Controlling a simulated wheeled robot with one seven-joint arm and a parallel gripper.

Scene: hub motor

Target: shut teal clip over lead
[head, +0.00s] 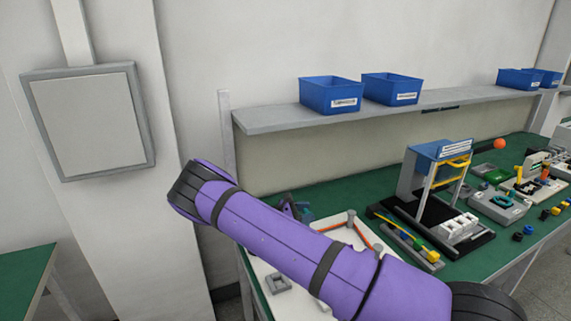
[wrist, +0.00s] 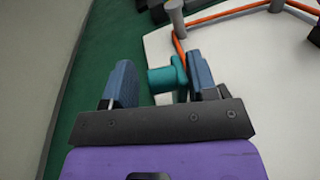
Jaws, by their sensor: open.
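In the wrist view the teal clip (wrist: 163,80) lies between the two blue fingers of my gripper (wrist: 158,63). The fingers stand apart, and a gap shows between the left finger and the clip. The clip's upright teal plate is close to the right finger; I cannot tell whether they touch. The orange lead (wrist: 232,12) runs past a grey post (wrist: 175,17) and down behind the clip's upper end. I cannot see whether the lead lies inside the clip. In the head view my purple arm hides most of this area.
The clip is at the edge of a white board (wrist: 240,70) on a green bench (wrist: 85,60). Dark parts (wrist: 115,8) stand at the far side. In the head view a black-based stand (head: 435,190) is to the right, below a shelf (head: 375,108) with blue bins.

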